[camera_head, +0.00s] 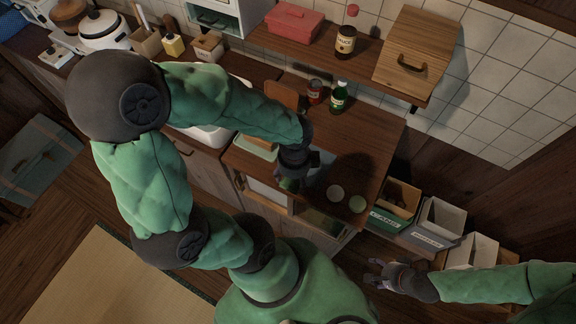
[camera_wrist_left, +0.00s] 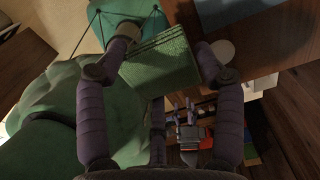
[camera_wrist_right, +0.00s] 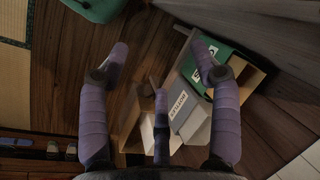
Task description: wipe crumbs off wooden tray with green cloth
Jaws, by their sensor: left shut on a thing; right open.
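My left gripper (camera_head: 290,182) is over the front part of the brown wooden counter. It is shut on a green cloth (camera_wrist_left: 160,62), which hangs between its fingers in the left wrist view. In the head view only a small green bit of the cloth shows below the gripper. I cannot make out the wooden tray for certain; my left arm and gripper cover part of the counter. No crumbs can be made out. My right gripper (camera_head: 388,276) is open and empty, low at the right, in front of the boxes on the floor.
A green-capped bottle (camera_head: 338,98) and a red-labelled jar (camera_head: 315,91) stand at the back. Labelled boxes (camera_head: 437,222) stand right of the counter. The counter's right part is clear.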

